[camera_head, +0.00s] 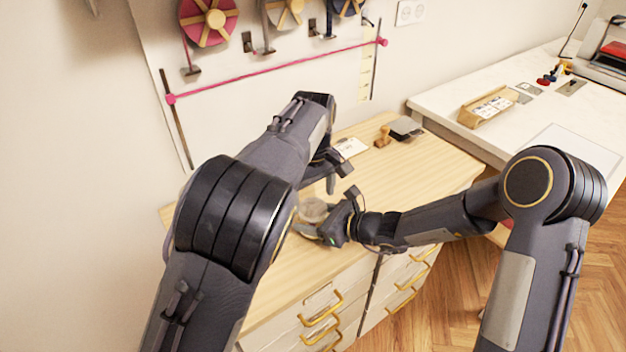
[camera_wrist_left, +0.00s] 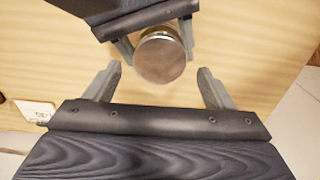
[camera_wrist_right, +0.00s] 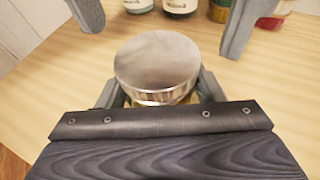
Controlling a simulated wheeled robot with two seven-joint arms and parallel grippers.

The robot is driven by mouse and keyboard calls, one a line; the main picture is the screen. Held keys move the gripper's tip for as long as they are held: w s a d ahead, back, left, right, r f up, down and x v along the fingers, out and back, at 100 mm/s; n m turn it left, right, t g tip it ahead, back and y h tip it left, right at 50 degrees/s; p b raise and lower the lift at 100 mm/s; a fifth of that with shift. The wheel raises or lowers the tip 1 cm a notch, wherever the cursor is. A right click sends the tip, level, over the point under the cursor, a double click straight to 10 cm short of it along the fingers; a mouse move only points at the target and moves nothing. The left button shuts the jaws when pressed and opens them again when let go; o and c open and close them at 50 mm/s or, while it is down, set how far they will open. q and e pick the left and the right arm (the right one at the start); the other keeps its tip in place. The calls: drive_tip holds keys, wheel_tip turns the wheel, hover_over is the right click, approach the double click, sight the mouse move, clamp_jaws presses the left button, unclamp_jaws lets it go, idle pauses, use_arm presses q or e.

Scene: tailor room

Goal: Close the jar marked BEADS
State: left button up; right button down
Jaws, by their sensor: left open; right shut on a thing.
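A jar with a round, shiny metal lid (camera_wrist_right: 158,65) stands on the wooden cabinet top. It also shows in the head view (camera_head: 313,209), and its lid shows from above in the left wrist view (camera_wrist_left: 161,58). The lid sits on the jar's mouth; whether it is fully tightened I cannot tell. My right gripper (camera_head: 324,228) is shut around the jar's body below the lid. My left gripper (camera_head: 334,174) is open and empty, with its fingers apart over the lid, not touching it. The jar's label is hidden.
Several other jars (camera_wrist_right: 181,5) stand beyond the held jar. A white card (camera_head: 350,147), a wooden stamp (camera_head: 383,137) and a dark pad (camera_head: 406,127) lie farther back. The cabinet top (camera_head: 430,160) to the right is clear.

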use_arm(q)
drive_tip(key=shift+f, duration=1.4)
drive_tip(key=shift+c, duration=0.2)
drive_tip(key=c, duration=1)
drive_tip(key=o, duration=1.2)
drive_tip(key=shift+r, duration=0.15)
wheel_tip(320, 180, up, 12)
drive_tip(key=shift+f, duration=0.1)
use_arm(e)
drive_tip(key=shift+c, duration=1.4)
unclamp_jaws()
